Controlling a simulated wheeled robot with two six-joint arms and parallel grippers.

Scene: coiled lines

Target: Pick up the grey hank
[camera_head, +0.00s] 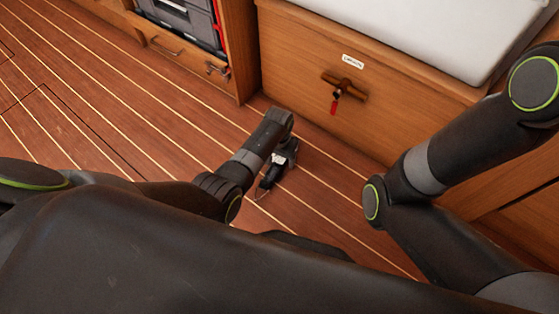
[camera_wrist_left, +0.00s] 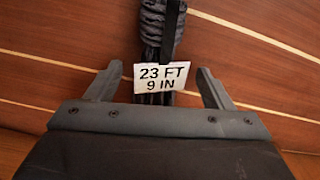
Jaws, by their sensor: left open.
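A dark grey hank (camera_wrist_left: 152,30) of coiled line hangs or lies at the top middle of the left wrist view, with a dark strap along it. A white tag (camera_wrist_left: 162,76) reading "23 FT 9 IN" is on it. My left gripper (camera_wrist_left: 160,80) is open, one finger on each side of the tag and the hank's lower part. I cannot tell whether the fingers touch it. In the head view my left gripper (camera_head: 268,182) is low over the floor, and the hank is not clearly made out there. My right gripper is out of view; only its arm shows.
A wooden cabinet front (camera_head: 300,75) with a cleat-like handle (camera_head: 344,86), a red tab and a label stands just beyond my left gripper. A grey case (camera_head: 185,20) sits in an open bay at the upper left. The planked floor (camera_head: 80,100) at left is clear.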

